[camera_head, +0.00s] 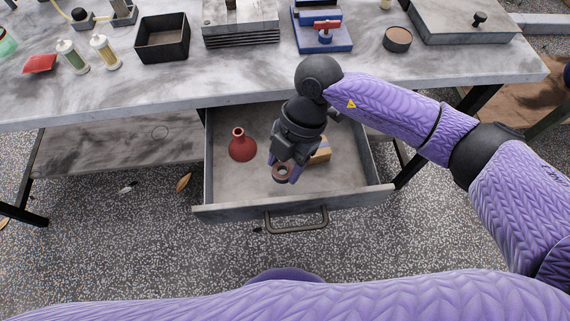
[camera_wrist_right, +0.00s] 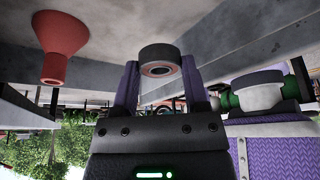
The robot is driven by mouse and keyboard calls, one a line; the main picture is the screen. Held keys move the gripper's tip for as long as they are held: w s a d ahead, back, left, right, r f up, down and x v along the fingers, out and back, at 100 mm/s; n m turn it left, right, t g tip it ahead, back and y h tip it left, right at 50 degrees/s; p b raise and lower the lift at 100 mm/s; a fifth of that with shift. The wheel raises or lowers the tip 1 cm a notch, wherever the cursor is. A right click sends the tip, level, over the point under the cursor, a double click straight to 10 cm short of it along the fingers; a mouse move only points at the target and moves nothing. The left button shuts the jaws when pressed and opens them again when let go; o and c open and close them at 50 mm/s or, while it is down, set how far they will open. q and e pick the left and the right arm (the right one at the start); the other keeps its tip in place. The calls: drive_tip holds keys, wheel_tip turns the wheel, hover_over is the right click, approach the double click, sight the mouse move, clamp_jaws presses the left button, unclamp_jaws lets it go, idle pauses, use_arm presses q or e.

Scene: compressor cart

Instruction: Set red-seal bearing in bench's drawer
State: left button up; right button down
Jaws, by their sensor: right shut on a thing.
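The red-seal bearing (camera_head: 282,172) is a dark ring with a red inner seal. My right gripper (camera_head: 285,176) is shut on it and holds it over the open drawer (camera_head: 226,186), close to the drawer's front wall. In the right wrist view the bearing (camera_wrist_right: 160,62) sits between the two purple fingertips (camera_wrist_right: 160,75). The drawer is pulled out from under the bench (camera_head: 110,90). Whether the bearing touches the drawer floor cannot be told. My left gripper does not show in the head view.
In the drawer a red funnel (camera_head: 242,146) stands left of my right gripper, and a tan block (camera_head: 320,151) lies right of it, partly hidden. The drawer floor at front left is clear. The bench top holds a black bin (camera_head: 163,38), a blue vise (camera_head: 322,30) and bottles (camera_head: 104,52).

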sight(285, 176)
wheel_tip(285, 176, down, 5)
drive_tip(key=shift+f+b, duration=0.15)
drive_tip(key=shift+b, duration=0.95)
drive_tip(key=shift+r, duration=0.25)
drive_tip(key=shift+c, duration=0.5)
unclamp_jaws()
drive_tip(key=shift+f, duration=0.15)
use_arm(q)
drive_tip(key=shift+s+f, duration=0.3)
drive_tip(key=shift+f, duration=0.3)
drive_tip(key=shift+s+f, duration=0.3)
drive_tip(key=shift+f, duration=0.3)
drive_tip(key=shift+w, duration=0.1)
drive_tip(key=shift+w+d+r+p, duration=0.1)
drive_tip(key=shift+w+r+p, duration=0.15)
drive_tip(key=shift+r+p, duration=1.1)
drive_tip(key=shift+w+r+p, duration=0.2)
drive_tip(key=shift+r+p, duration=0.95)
drive_tip(key=shift+p, duration=0.3)
use_arm(e)
drive_tip(key=v, duration=1.2)
